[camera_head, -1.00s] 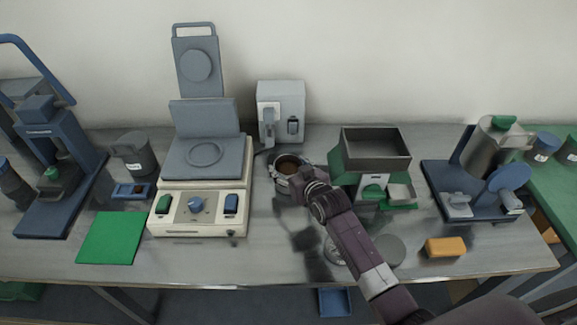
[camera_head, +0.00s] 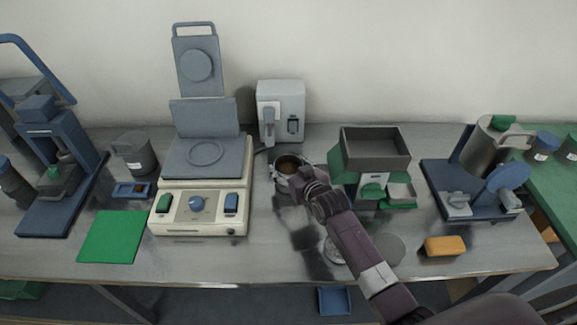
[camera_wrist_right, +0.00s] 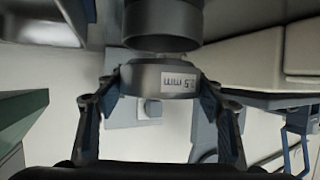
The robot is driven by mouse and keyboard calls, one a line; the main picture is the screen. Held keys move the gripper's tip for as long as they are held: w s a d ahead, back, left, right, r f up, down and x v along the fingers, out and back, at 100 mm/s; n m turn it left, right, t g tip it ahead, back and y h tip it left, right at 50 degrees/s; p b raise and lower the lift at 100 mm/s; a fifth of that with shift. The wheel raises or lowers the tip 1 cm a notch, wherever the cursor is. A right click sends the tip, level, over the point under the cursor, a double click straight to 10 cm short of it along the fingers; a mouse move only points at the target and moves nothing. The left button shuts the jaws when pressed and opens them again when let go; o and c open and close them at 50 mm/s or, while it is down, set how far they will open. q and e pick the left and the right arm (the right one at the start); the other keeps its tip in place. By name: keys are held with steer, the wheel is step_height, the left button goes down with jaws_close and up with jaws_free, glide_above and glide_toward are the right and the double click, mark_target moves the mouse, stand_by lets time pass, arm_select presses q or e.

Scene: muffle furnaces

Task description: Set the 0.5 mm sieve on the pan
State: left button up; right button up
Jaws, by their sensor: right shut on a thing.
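The 0.5 mm sieve (camera_wrist_right: 142,80) is a short grey metal ring with a white label, upside down in the right wrist view. My right gripper (camera_wrist_right: 160,84) is shut on it, one finger on each side. A wider grey cylinder, which looks like the pan (camera_wrist_right: 162,28), is close by at the top of that view; I cannot tell whether the two touch. In the head view the round sieve (camera_head: 288,170) shows brown inside, at my right gripper (camera_head: 292,182), right of the cream hotplate-like machine. The fingers partly hide what is beneath. My left gripper is out of view.
The cream machine (camera_head: 198,212) with a raised lid stands close left. A green device with a grey hopper (camera_head: 376,160) stands close right. A light grey box (camera_head: 281,100) is behind. A grey disc (camera_head: 385,250) and orange block (camera_head: 444,246) lie at the front right.

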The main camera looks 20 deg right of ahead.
steer(key=shift+f+b, duration=0.4)
steer(key=shift+f, duration=0.55)
stand_by(0.5)
steer(key=o, duration=2.1)
steer(key=shift+r+p, duration=3.5)
steer(key=shift+p, duration=0.05)
steer(key=shift+f, duration=0.1)
